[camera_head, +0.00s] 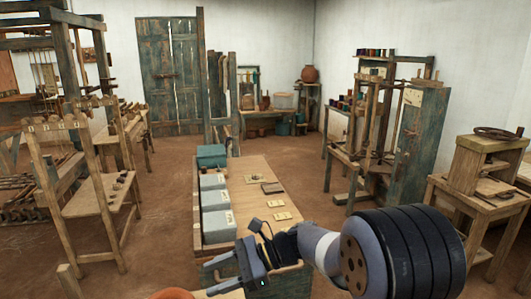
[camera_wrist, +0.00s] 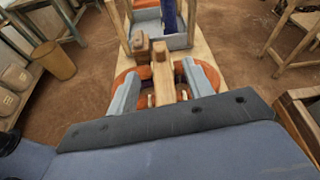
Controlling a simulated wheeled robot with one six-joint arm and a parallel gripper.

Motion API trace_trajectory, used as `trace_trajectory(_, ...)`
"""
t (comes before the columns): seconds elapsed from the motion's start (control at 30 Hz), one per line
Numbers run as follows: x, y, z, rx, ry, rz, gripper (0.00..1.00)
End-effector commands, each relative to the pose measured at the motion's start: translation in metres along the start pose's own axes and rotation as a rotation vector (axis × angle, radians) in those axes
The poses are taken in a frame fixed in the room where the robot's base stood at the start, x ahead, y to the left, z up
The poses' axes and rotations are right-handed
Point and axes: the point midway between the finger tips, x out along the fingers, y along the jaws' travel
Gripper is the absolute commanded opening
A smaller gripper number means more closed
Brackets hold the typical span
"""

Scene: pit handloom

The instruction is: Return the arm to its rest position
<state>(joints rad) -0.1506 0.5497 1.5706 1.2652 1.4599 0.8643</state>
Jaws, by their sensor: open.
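My gripper (camera_head: 214,276) is at the bottom centre of the head view, over the near end of a wooden table (camera_head: 255,168). My arm reaches in from the lower right. In the wrist view the two pale blue-grey fingers of my gripper (camera_wrist: 162,86) stand apart. Wooden pieces (camera_wrist: 162,72) and an orange round thing (camera_wrist: 124,80) show between and behind them. I see nothing held. The lower parts of those pieces are partly hidden by the fingers. An orange rim (camera_head: 172,294) also shows at the head view's bottom edge.
Grey boxes (camera_head: 216,222) line the table's left side, with a teal box (camera_head: 211,155) behind. A wooden rack (camera_head: 85,185) stands left. A teal cabinet (camera_head: 417,145) and a small wooden table (camera_head: 482,195) stand right. Open floor lies on both sides.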

Motion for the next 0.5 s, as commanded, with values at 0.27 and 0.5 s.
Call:
trace_trajectory(0.27,-0.014,0.002,-0.016,0.005,-0.117,-0.020,0.49)
trace_trajectory(0.5,-0.020,0.002,-0.019,0.006,-0.172,-0.027,0.49)
